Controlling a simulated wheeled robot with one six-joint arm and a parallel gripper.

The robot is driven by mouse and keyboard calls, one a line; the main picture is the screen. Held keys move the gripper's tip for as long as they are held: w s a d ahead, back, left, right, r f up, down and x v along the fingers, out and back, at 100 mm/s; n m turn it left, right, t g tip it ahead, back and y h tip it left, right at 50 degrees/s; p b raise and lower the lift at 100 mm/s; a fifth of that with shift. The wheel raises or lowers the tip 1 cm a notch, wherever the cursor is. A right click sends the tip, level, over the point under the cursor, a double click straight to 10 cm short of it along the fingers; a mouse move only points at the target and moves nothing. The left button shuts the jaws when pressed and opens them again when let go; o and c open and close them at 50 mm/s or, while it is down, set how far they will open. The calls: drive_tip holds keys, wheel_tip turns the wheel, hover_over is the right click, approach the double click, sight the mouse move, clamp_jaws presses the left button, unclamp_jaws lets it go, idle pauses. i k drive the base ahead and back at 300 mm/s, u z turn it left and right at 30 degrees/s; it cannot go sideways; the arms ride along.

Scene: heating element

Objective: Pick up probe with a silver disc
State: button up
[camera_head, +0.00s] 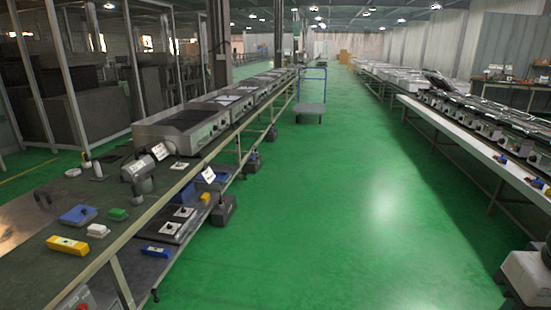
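I cannot clearly make out a probe with a silver disc; the small items on the left workbench (135,225) are too small to tell. A small pale round piece (73,172) lies at the bench's far left, and a slim pale upright piece (97,170) stands beside it. A grey cylindrical piece (141,185) stands near the middle of the bench, in front of a grey device (137,168). My gripper is not in view.
Blue (78,215), green (118,214), white (98,231) and yellow (67,245) items lie on the near bench. A large grey box unit (180,128) stands farther back. A lower shelf holds more parts. The green aisle (330,200) is clear up to a blue cart (310,108).

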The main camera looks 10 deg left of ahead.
sight(177, 153)
drive_tip(key=u, duration=0.25)
drive_tip(key=i, duration=2)
drive_tip(key=u, duration=0.8)
drive_tip(key=i, duration=2.15)
drive_tip(key=u, duration=0.55)
drive_tip(key=i, duration=0.45)
drive_tip(key=u, duration=0.05)
